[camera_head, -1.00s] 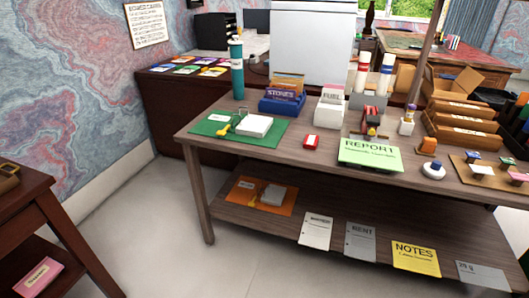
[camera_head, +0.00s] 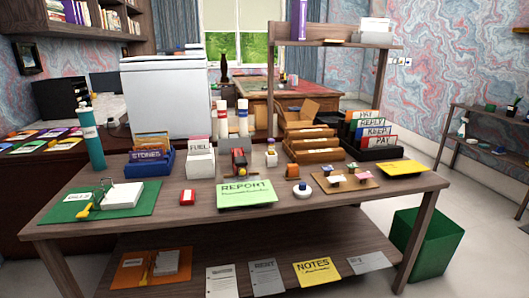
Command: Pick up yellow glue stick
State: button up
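No object is clearly recognisable as a yellow glue stick. A small yellow item (camera_head: 84,211) lies on the green mat (camera_head: 140,208) at the left of the desk top, beside a white block of paper (camera_head: 122,196). Another thin yellow item (camera_head: 146,271) lies on the orange mat (camera_head: 128,274) on the lower shelf. Both are too small to identify. Two upright white tubes, one with a red top (camera_head: 222,120) and one with a blue top (camera_head: 242,118), stand near the back of the desk. My gripper is not in view.
The wooden desk (camera_head: 340,204) holds a blue box of cards (camera_head: 150,164), a white box (camera_head: 200,162), a green report (camera_head: 245,194), wooden trays (camera_head: 312,146) and a yellow card (camera_head: 403,168). A teal bottle (camera_head: 92,140) stands at left. A green bin (camera_head: 425,244) stands on open floor at right.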

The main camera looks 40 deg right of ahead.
aim_at(270, 147)
jog(key=z, duration=1.45)
jog(key=i+j+z, duration=0.15)
jog(key=j+z, duration=0.25)
jog(key=i+j+z, duration=0.15)
jog(key=z, duration=0.25)
jog(key=i+j+z, duration=0.15)
jog(key=j, duration=0.75)
jog(key=i+j+z, duration=0.15)
jog(key=j, duration=0.8)
jog(key=j+z, duration=0.15)
jog(key=j, duration=0.8)
